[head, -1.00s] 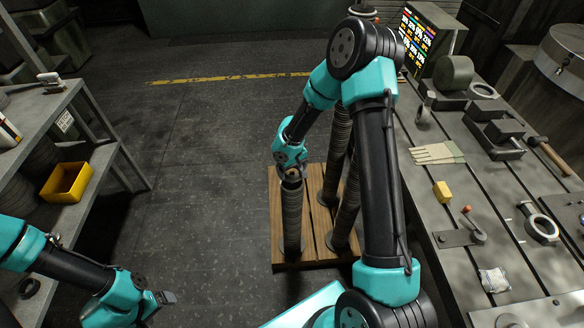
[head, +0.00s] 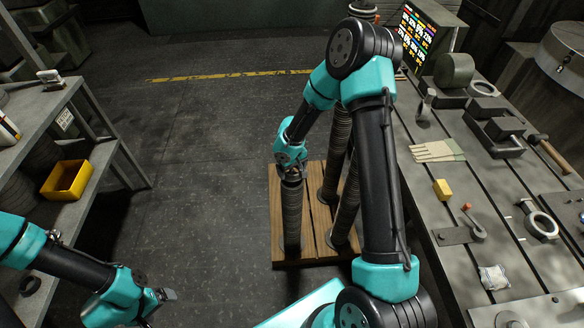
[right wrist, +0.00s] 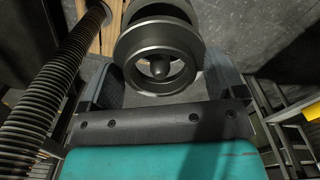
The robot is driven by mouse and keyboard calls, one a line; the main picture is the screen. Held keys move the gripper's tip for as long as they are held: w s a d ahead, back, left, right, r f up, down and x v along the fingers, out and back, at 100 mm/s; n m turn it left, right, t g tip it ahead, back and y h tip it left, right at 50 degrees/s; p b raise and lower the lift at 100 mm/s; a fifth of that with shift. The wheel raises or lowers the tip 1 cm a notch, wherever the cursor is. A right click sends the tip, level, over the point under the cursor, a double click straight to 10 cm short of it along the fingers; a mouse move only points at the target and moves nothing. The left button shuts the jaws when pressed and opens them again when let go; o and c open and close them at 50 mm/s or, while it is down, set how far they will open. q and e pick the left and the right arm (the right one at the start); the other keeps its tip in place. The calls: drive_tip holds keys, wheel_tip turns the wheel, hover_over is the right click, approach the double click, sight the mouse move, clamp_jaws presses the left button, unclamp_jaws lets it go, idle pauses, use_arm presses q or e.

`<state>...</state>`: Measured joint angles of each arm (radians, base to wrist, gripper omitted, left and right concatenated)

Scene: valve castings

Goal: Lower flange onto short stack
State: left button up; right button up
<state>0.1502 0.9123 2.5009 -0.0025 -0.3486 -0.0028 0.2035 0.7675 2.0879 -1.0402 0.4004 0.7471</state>
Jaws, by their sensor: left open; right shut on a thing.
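The short stack (head: 292,215) is a column of dark ribbed discs at the front left of the wooden pallet (head: 312,185). My right gripper (head: 291,172) is over its top, pointing down. In the right wrist view, a dark grey round flange (right wrist: 130,52) sits between the fingers of my right gripper (right wrist: 160,95), which is shut on it. A rounded post tip (right wrist: 159,67) shows inside the flange's opening. Whether the flange touches the stack below is hidden. My left gripper (head: 168,295) is open and empty at the lower left, away from the pallet.
Taller ribbed stacks (head: 348,205) stand on the pallet's right and back, close to my right arm. One stack (right wrist: 55,80) runs along the left of the wrist view. A workbench (head: 470,190) with tools is at right, shelves with a yellow bin (head: 68,180) at left.

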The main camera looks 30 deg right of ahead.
sight(292, 174)
drive_tip(key=shift+f, duration=1.75)
drive_tip(key=o, duration=1)
drive_tip(key=shift+c, duration=0.2)
wheel_tip(292, 174, up, 17)
drive_tip(key=shift+r, duration=0.2)
drive_tip(key=s+a+f+y, duration=0.1)
drive_tip(key=s+a+f, duration=0.3)
drive_tip(key=s+f, duration=0.2)
drive_tip(key=s+a+f+m+y, duration=0.1)
drive_tip(key=s+a+f, duration=0.3)
drive_tip(key=s+f, duration=0.3)
drive_tip(key=s+a+f+m+y, duration=0.1)
drive_tip(key=s+a+f, duration=0.2)
drive_tip(key=s+f, duration=0.4)
drive_tip(key=shift+s+a+f+t+y, duration=0.2)
drive_tip(key=shift+a+f+t+y, duration=0.2)
drive_tip(key=shift+f, duration=0.05)
